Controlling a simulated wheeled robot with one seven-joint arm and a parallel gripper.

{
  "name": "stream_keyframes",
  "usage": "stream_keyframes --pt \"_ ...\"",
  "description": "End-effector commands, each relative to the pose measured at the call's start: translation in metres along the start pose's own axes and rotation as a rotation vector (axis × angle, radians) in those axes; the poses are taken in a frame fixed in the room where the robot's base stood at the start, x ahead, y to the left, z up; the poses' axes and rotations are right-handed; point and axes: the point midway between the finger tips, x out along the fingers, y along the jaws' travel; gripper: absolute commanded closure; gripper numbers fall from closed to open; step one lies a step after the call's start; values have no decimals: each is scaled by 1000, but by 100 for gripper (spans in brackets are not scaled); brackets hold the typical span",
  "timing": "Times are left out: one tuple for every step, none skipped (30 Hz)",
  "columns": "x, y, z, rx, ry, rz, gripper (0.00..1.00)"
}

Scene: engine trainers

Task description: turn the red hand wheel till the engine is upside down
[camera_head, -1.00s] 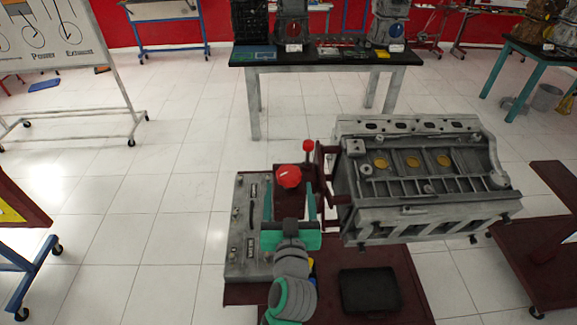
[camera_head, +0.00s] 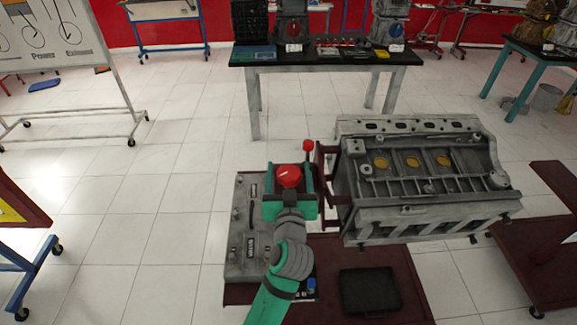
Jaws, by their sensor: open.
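The red hand wheel (camera_head: 289,175) sits on top of the grey control box beside the engine in the head view. A small red knob (camera_head: 308,146) stands just behind it to the right. The grey engine block (camera_head: 425,180) is held on its stand to the right, with several yellow round parts showing on its upper side. My gripper (camera_head: 290,172) is open, with its two green fingers on the left and right of the red wheel. I cannot tell whether the fingers touch it.
The grey control panel (camera_head: 243,235) lies left of my gripper. A dark tray (camera_head: 368,291) lies on the maroon stand base (camera_head: 330,255) in front of the engine. A black-topped table (camera_head: 325,58) stands behind.

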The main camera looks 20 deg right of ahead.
Motion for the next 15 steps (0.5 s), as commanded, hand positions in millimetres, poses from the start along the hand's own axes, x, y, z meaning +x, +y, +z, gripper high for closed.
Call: stream_keyframes --pt "5 1 1 4 -1 2 31" --pt "7 1 1 4 -1 2 31" --pt "10 0 0 3 -1 1 31" --pt "12 1 0 3 0 2 31" --pt "13 1 0 3 0 2 31" --pt "15 0 0 3 0 0 31" --pt "17 0 0 2 0 0 31" --pt "18 0 0 1 0 0 31" --pt "19 0 0 1 0 0 31" --pt "19 0 0 1 1 0 31" --pt "20 0 0 1 1 0 31" --pt "20 0 -1 1 1 0 31" --pt "20 0 -1 1 1 0 31" --pt "20 0 -1 1 1 -1 31" --pt "20 0 -1 0 1 -1 31"
